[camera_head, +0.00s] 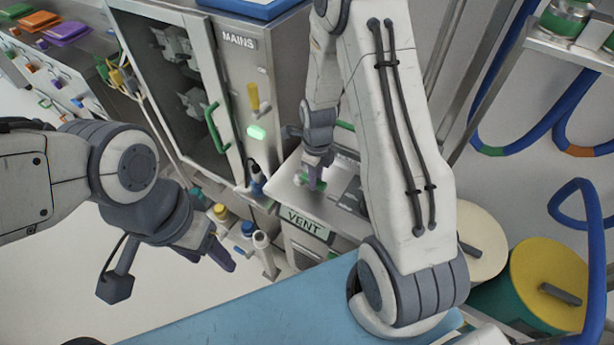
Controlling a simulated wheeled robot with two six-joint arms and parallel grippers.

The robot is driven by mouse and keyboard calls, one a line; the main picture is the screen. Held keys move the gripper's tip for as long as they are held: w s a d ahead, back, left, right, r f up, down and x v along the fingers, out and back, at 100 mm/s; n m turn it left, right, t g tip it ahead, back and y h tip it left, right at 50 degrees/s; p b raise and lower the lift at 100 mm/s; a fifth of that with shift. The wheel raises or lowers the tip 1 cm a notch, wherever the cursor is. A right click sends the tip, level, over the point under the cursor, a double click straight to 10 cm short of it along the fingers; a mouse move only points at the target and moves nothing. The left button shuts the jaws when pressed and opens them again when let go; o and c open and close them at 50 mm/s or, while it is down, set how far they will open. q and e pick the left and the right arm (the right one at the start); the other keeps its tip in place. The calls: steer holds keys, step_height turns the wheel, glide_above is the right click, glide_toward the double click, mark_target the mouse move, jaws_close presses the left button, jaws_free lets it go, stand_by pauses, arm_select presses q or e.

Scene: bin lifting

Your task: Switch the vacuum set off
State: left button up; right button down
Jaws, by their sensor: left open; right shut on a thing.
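A steel cabinet marked MAINS (238,45) stands at the upper middle, with a yellow lever (253,98) and a lit green lamp (257,132) on its front. Beside it is a lower metal unit with a green-framed VENT label (306,222). My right gripper (315,182) reaches down over this unit's top and is shut on a small green part (303,178), mostly hidden by the fingers. Which unit is the vacuum set I cannot tell. My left gripper (225,262) is open and empty at the lower left, above the floor, near several small bottle-like parts.
A blue surface (240,310) lies along the front. Yellow (550,270) and cream (485,235) round lids sit at the right. Blue hoses (515,145) hang at the upper right. The floor at the lower left is mostly clear.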

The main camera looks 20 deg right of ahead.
steer(key=shift+w, duration=0.1)
steer(key=c, duration=0.7)
jaws_free()
steer(key=shift+r, duration=0.1)
step_height(320, 180, up, 10)
steer(key=shift+r+b, duration=0.2)
steer(key=shift+b, duration=0.4)
